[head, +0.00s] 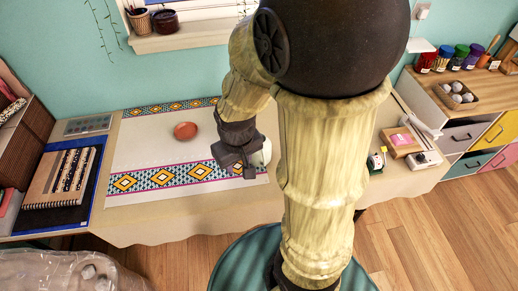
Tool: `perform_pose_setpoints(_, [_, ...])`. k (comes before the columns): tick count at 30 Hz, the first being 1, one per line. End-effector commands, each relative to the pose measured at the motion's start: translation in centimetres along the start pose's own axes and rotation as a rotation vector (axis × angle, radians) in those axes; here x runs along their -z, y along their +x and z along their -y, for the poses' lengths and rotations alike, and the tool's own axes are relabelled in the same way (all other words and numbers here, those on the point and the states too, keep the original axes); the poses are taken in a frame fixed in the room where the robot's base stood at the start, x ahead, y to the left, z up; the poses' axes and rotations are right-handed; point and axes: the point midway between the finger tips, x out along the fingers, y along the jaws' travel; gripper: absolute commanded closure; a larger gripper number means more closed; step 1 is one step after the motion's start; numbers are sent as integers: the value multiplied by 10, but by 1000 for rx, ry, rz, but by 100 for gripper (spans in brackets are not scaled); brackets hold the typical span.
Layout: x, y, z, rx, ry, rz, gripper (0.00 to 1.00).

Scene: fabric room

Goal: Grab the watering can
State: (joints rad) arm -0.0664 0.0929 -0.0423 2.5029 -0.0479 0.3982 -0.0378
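My arm fills the middle of the head view. My dark gripper (238,160) hangs low over the table, over the right part of the patterned cloth. Its fingers are small and partly merged with the wrist, so I cannot tell if they are open or shut. A small pale rounded thing (265,153) shows just right of the gripper, partly hidden behind it and the arm. I cannot tell if it is the watering can or if the gripper touches it. No watering can is clearly recognisable elsewhere.
A reddish-brown round object (185,131) sits on the patterned cloth (140,150), left of the gripper. Shelves with jars (458,57) are farther right.

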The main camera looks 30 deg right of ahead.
Motion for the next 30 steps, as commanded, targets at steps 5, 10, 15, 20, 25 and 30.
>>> perform_pose_setpoints(5, [12,41,5,-46,-209,164,64])
perform_pose_setpoints(10, [23,80,5,-122,-427,328,64])
perform_pose_setpoints(15, [32,117,2,-226,-645,496,64])
perform_pose_setpoints(20, [44,148,-1,-351,-851,654,64])
perform_pose_setpoints(25, [61,174,-2,-517,-1064,824,64])
perform_pose_setpoints(30, [80,189,1,-681,-1229,965,64])
